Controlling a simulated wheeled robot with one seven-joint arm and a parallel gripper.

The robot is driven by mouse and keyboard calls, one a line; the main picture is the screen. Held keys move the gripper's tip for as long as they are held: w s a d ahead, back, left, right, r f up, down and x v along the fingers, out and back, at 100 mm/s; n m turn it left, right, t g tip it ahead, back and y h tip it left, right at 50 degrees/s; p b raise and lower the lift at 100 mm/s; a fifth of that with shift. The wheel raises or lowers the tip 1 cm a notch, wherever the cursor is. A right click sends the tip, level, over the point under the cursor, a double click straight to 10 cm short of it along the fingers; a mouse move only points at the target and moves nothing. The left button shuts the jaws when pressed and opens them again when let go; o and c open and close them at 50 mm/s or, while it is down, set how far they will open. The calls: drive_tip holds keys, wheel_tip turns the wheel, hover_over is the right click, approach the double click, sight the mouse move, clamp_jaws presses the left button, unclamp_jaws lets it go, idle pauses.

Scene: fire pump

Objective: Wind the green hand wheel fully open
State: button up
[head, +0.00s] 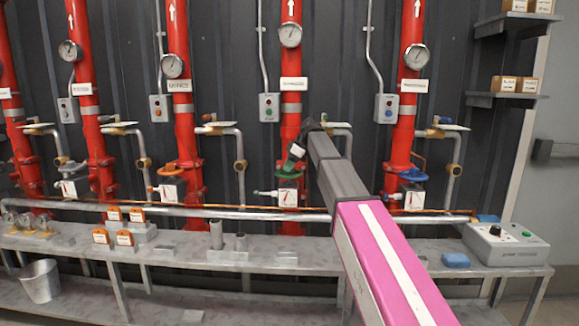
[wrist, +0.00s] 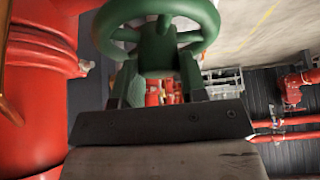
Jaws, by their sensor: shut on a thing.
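The green hand wheel (head: 289,174) sits on the red pipe in the middle of the head view, partly hidden by my arm and gripper. In the wrist view the green wheel (wrist: 158,20) fills the top middle, with its rim and spokes clear. My gripper (head: 297,152) is at the wheel in the head view. In the wrist view its two dark fingers (wrist: 160,82) are shut on the wheel's green middle part, one on each side. How far the wheel is turned cannot be told.
An orange wheel (head: 169,169) is on the pipe to the left and a blue wheel (head: 413,175) on the pipe to the right. A metal bench (head: 300,262) runs in front, bearing a control box (head: 505,243), a blue cloth (head: 456,261) and small orange boxes (head: 101,236).

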drive_tip(key=n, duration=0.1)
drive_tip(key=n+g, duration=0.1)
drive_tip(key=shift+w+n+g, duration=0.25)
drive_tip(key=shift+n+g, duration=0.05)
drive_tip(key=shift+n, duration=0.1)
drive_tip(key=n+g, duration=0.1)
drive_tip(key=n, duration=0.2)
drive_tip(key=shift+n+g+h, duration=0.3)
drive_tip(key=shift+n+g, duration=0.1)
drive_tip(key=shift+s+n+g, duration=0.1)
drive_tip(key=shift+n+g, duration=0.2)
drive_tip(key=shift+n, duration=0.4)
drive_tip(key=o, duration=1.1)
